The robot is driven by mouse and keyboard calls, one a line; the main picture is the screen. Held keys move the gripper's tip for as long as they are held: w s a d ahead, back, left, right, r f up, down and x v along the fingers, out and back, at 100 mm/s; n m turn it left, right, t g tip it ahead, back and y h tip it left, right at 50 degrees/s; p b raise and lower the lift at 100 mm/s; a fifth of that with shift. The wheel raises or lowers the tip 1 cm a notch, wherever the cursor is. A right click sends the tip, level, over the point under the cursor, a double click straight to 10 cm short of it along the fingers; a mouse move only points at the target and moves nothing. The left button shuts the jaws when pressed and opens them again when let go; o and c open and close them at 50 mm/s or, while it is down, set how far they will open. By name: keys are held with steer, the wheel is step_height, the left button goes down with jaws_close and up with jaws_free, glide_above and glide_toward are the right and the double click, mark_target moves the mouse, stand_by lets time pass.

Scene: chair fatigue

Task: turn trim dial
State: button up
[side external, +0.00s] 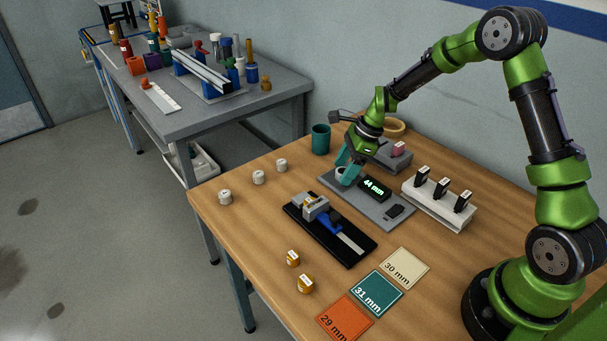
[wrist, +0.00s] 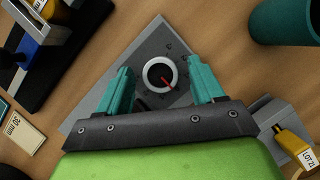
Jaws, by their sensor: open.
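The trim dial (wrist: 160,76) is a round knob with a pale ring, a dark centre and a red pointer. In the wrist view the pointer aims to the lower right. It sits on a grey plate (side external: 394,207) with a lit display (side external: 374,189) reading 44 mm. My gripper (wrist: 161,66) is open, with one teal finger on each side of the dial and a visible gap to it. In the side view my gripper (side external: 347,170) is low over the plate, and its fingers partly hide the dial.
A black fixture with a blue slide (side external: 328,221) lies in front of the plate. A white rack (side external: 438,205) with several dark pieces stands to its right. A teal cup (side external: 320,139) and a grey box (side external: 387,156) stand behind. Labelled cards (side external: 377,293) lie at the front.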

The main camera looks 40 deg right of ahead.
steer(key=shift+c, duration=0.4)
steer(key=c, duration=1)
